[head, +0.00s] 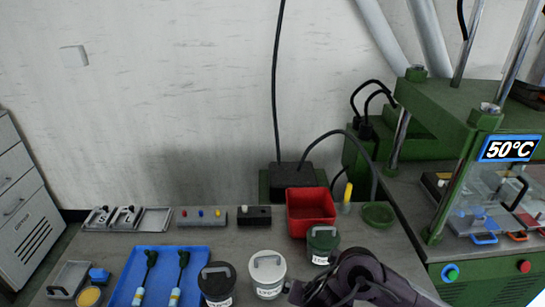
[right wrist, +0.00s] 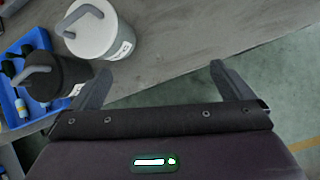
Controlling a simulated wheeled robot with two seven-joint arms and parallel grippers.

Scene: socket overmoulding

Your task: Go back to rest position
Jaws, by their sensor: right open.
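In the head view my right arm comes in at the bottom right, and its dark wrist (head: 355,275) hangs over the table's front right part. In the right wrist view my right gripper (right wrist: 165,85) is open with its fingers wide apart and nothing between them. The left finger is near the white lidded canister (right wrist: 95,35) and the black lidded canister (right wrist: 55,75); I cannot tell whether it touches them. Below the gap between the fingers are the table edge and the floor. My left gripper is in neither view.
On the table (head: 245,235) stand a green canister (head: 322,243), a red bin (head: 310,212), a green dish (head: 378,214) and a blue tray (head: 200,262) with screwdriver-like tools. A green press (head: 450,130) showing 50°C stands at the right. Drawers (head: 25,215) stand at the left.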

